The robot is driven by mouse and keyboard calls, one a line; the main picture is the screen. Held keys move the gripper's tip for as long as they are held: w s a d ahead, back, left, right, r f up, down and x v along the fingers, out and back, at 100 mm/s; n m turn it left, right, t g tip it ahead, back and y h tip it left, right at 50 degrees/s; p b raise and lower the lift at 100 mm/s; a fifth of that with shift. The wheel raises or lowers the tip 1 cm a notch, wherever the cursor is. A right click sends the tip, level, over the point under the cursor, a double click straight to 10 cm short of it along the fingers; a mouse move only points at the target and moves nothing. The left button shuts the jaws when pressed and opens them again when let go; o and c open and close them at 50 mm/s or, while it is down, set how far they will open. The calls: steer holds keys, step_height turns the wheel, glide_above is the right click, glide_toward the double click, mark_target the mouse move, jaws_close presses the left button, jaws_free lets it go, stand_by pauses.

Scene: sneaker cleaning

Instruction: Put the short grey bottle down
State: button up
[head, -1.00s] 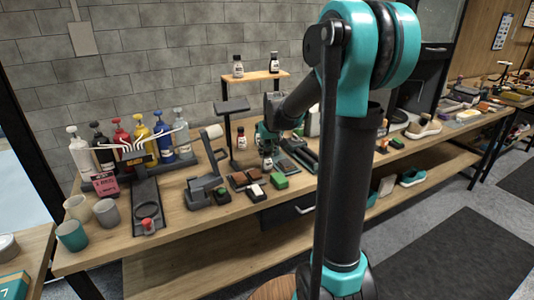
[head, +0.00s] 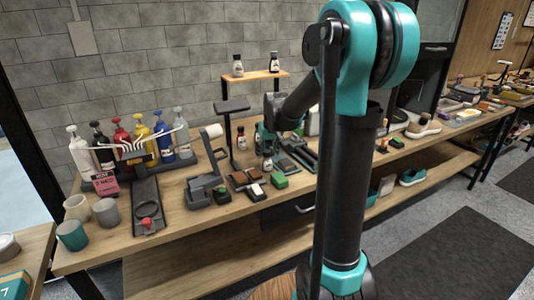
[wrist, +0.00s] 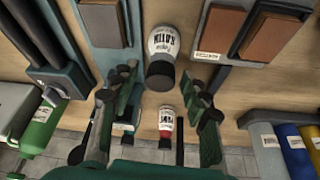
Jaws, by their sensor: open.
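The short grey bottle (wrist: 162,48), with a pale printed label and a dark grey cap, stands on the wooden bench in the wrist view. It shows just beyond my gripper's fingertips (wrist: 160,88), which are spread apart with clear space between them. In the head view the bottle (head: 267,163) is small and stands on the bench below my gripper (head: 264,147). The fingers look apart from the bottle. Fine finger detail is too small to tell in the head view.
Brown blocks (wrist: 270,35) lie close beside the grey bottle. A green-topped block (head: 280,181) lies near the bench front. A small raised shelf (head: 255,77) holds two bottles behind.

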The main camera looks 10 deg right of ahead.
steer(key=a+v, duration=0.1)
steer(key=v, duration=1.1)
steer(key=s+d+f+m, duration=0.1)
steer(key=s+d+f, duration=0.1)
steer(key=s+f, duration=0.8)
steer(key=s+d+f, duration=0.2)
steer(key=s+f, duration=0.9)
steer(key=s, duration=0.5)
steer(key=shift+d+f+m+h, duration=0.15)
steer(key=shift+d+m+h, duration=0.15)
steer(key=shift+m, duration=0.1)
